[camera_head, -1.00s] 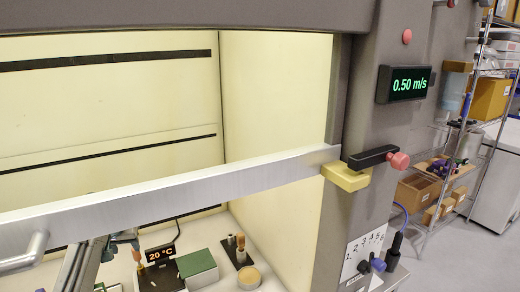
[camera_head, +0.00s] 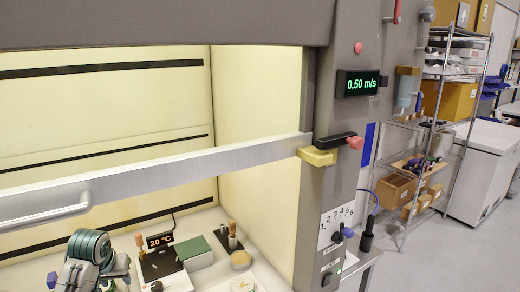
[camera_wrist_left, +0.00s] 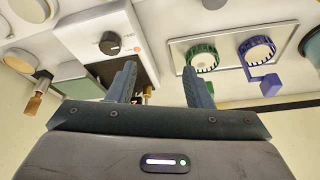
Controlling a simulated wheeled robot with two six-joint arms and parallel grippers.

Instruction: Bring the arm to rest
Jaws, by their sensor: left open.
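My left gripper (camera_wrist_left: 159,72) shows in the left wrist view with its two dark fingers apart and nothing held between them. My right gripper is in neither view.
The sash bar (camera_head: 200,165) crosses the hood opening above my left arm. A 20 °C display (camera_head: 160,240), a green block (camera_head: 195,252) and a round tan-topped item (camera_head: 240,259) stand on the hood floor. A shelf rack (camera_head: 440,130) and white chest (camera_head: 485,170) stand right.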

